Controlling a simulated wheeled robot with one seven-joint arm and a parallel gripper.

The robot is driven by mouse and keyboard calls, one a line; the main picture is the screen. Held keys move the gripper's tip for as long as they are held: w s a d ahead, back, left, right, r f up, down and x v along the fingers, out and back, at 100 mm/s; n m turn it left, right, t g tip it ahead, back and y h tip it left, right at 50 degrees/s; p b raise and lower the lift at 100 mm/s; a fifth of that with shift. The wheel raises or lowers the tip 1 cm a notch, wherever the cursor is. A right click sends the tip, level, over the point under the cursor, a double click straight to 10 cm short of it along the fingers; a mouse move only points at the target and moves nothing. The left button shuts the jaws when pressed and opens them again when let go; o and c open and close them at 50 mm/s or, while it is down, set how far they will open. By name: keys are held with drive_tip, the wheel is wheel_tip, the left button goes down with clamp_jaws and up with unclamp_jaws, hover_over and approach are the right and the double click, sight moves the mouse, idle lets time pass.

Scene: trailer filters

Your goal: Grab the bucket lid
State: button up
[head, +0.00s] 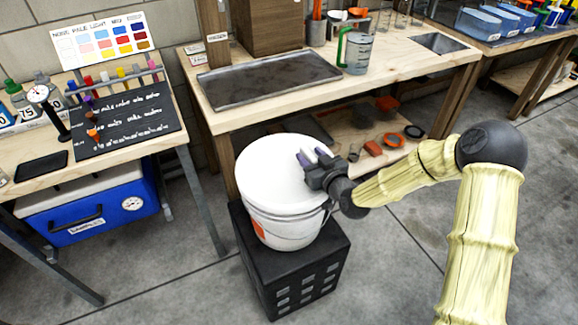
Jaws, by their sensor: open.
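The bucket lid (272,172) is a white round disc that appears to sit on top of the white bucket (285,232). The bucket has an orange label and stands on a black crate (297,283). My gripper (314,156) is open, with its two purple-grey fingertips over the right part of the lid. I cannot tell whether the fingertips touch the lid. My gripper hides part of the lid's right edge.
A wooden workbench (425,83) with a metal tray (268,78) and a measuring jug (357,52) stands behind the bucket. A left table holds a black board (125,118), above a blue cooler (90,205). Grey floor is clear in front.

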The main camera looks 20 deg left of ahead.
clamp_jaws()
wheel_tip(320, 180, up, 10)
drive_tip(key=shift+r+p, duration=0.1)
drive_tip(key=shift+p, duration=0.85)
